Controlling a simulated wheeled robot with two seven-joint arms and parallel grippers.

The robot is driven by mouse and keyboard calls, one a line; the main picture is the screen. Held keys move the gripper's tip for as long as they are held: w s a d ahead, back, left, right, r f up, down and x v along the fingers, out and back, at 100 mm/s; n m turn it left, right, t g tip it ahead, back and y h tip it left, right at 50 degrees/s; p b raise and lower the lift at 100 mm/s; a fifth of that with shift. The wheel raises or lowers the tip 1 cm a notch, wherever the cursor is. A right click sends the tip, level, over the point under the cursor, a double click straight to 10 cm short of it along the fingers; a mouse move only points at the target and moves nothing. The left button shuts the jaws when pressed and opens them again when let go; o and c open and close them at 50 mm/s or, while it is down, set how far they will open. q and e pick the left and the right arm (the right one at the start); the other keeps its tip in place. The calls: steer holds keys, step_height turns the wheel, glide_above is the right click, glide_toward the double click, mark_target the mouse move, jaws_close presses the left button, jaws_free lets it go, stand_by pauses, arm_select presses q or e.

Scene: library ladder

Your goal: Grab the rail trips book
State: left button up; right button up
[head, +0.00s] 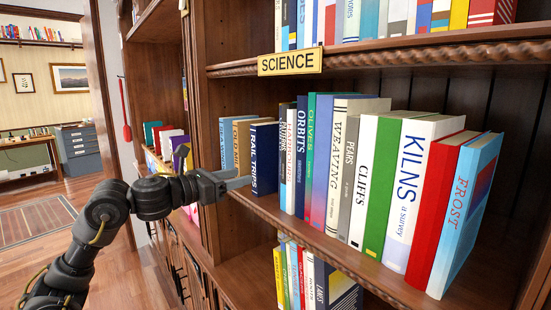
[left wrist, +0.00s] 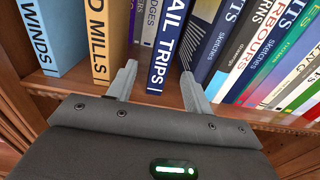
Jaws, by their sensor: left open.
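The rail trips book (head: 265,160) is dark blue with white lettering and stands upright on the shelf under the SCIENCE sign. Its spine also shows in the left wrist view (left wrist: 168,48), between my two fingers. My left gripper (head: 240,181) is open at the shelf front, low by the book's spine. In the left wrist view, my left gripper (left wrist: 158,82) has one finger on each side of the spine's lower end. I cannot tell whether the fingers touch the book or reach past its face. My right gripper is not in view.
The mills book (left wrist: 100,40) stands left of the rail trips book, with the winds book (left wrist: 45,35) beyond it. Several books stand close on the right, up to the kilns book (head: 415,190) and the frost book (head: 467,210). The shelf's front edge (head: 330,245) runs below.

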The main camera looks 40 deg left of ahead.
mark_target(254, 172)
arm_select(q)
steer(key=p+x, duration=0.1)
steer(key=x, duration=0.1)
steer(key=p+x, duration=0.1)
steer(key=x, duration=0.2)
steer(key=shift+d+r, duration=0.2)
steer(key=shift+d, duration=0.05)
steer(key=shift+w+f, duration=0.1)
steer(key=shift+w, duration=0.1)
steer(key=p+x, duration=0.4)
steer(key=shift+w, duration=0.2)
steer(key=shift+w+d, duration=0.15)
steer(key=shift+w, duration=0.25)
steer(key=shift+f, duration=0.1)
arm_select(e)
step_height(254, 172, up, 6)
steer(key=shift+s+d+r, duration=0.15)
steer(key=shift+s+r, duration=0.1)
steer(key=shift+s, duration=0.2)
arm_select(q)
steer(key=shift+s, duration=0.1)
